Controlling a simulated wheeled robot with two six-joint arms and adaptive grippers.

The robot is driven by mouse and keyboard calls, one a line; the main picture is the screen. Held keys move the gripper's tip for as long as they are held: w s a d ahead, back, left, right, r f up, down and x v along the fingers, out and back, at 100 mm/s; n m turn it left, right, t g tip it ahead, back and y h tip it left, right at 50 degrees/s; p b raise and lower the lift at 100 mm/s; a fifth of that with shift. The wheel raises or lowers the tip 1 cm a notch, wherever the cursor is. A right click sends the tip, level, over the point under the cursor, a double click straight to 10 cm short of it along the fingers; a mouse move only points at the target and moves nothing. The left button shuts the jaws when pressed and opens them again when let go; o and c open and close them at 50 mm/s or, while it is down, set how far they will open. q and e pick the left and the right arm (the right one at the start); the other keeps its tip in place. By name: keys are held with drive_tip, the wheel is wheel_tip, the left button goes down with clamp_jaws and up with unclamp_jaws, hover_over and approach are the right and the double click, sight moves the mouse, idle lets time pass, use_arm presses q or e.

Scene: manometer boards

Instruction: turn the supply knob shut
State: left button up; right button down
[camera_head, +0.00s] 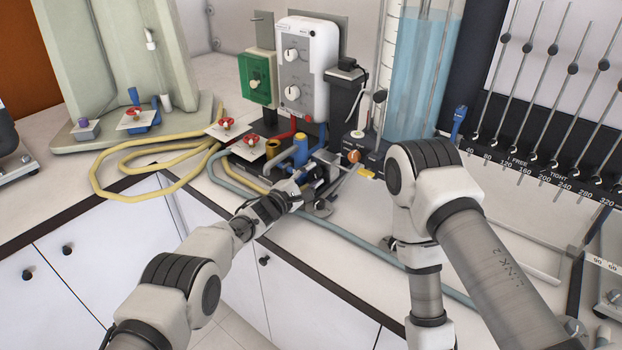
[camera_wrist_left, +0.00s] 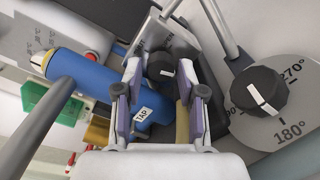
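My left gripper (camera_head: 300,190) reaches the valve fittings at the counter's front edge. In the left wrist view its two fingers (camera_wrist_left: 159,80) are apart, one on each side of a small black knob (camera_wrist_left: 160,67) with a white mark. I see no clear contact with this knob. A larger black knob (camera_wrist_left: 258,92) with a white pointer sits on a grey degree dial (camera_wrist_left: 285,122), right of the fingers. No readable label shows which knob is the supply knob. A blue cylinder (camera_wrist_left: 85,85) labelled TAP lies left of the fingers. My right gripper is outside the views.
A white control box (camera_head: 308,65) and a green box (camera_head: 257,78) stand behind the fittings. Red-handled valves (camera_head: 272,143) and a yellow hose (camera_head: 125,157) lie to the left. A clear water column (camera_head: 418,75) stands behind my right arm.

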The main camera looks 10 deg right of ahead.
use_arm(q)
clamp_jaws()
drive_tip(key=shift+m, duration=0.4)
drive_tip(key=m, duration=0.6)
idle(0.4)
unclamp_jaws()
